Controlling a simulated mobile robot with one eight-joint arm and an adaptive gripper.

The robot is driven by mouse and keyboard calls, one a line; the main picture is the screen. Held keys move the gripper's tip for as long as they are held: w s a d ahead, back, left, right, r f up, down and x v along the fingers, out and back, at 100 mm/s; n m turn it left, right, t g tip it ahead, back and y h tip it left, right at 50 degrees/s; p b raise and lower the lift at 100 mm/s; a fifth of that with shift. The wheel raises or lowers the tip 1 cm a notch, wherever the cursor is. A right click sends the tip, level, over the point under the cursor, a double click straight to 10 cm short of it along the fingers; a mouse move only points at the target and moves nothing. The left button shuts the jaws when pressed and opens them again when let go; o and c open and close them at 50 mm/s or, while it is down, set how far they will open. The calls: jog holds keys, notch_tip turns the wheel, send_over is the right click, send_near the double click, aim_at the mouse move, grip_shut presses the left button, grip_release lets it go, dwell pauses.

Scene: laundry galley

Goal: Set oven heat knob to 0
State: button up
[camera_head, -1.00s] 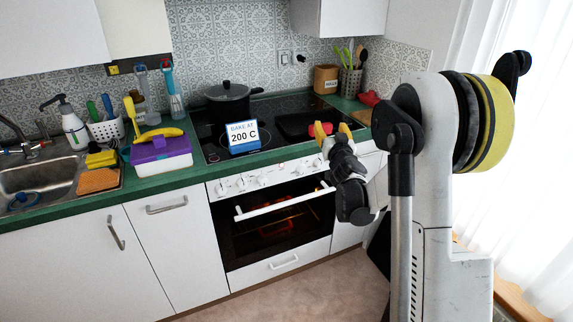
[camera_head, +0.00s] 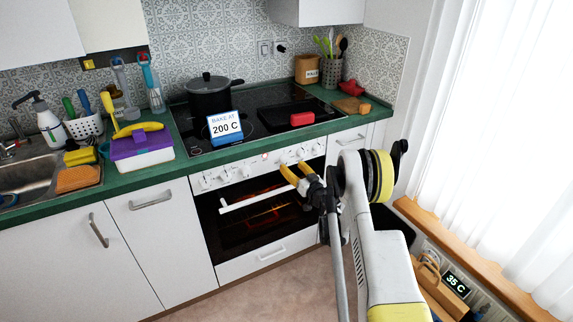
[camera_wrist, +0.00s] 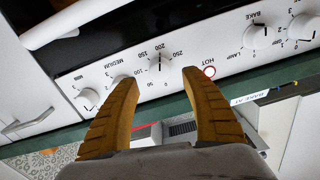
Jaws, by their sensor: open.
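The oven heat knob (camera_wrist: 158,65) is white, with a printed scale up to 250. In the wrist view it lies between my open yellow fingertips, near their tips. A dark mark on it seems to point to the 200 side. My gripper (camera_head: 295,169) is open at the right half of the oven's white control panel (camera_head: 254,166); its fingers also show in the wrist view (camera_wrist: 160,78). I cannot tell whether they touch the knob. The oven (camera_head: 262,216) is shut and glows inside. A sign (camera_head: 225,127) on the hob reads "BAKE AT 200 C".
Other knobs sit close by, marked MEDIUM (camera_wrist: 119,80) and BAKE (camera_wrist: 256,36). A red HOT light (camera_wrist: 209,72) is beside the heat knob. The oven handle (camera_head: 255,200) juts out below the panel. A black pot (camera_head: 209,100) stands on the hob.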

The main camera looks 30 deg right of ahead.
aim_at(287, 161)
jog(key=w+b, duration=0.1)
jog(key=w, duration=0.4)
jog(key=shift+c, duration=0.4)
jog(key=c, duration=1.1)
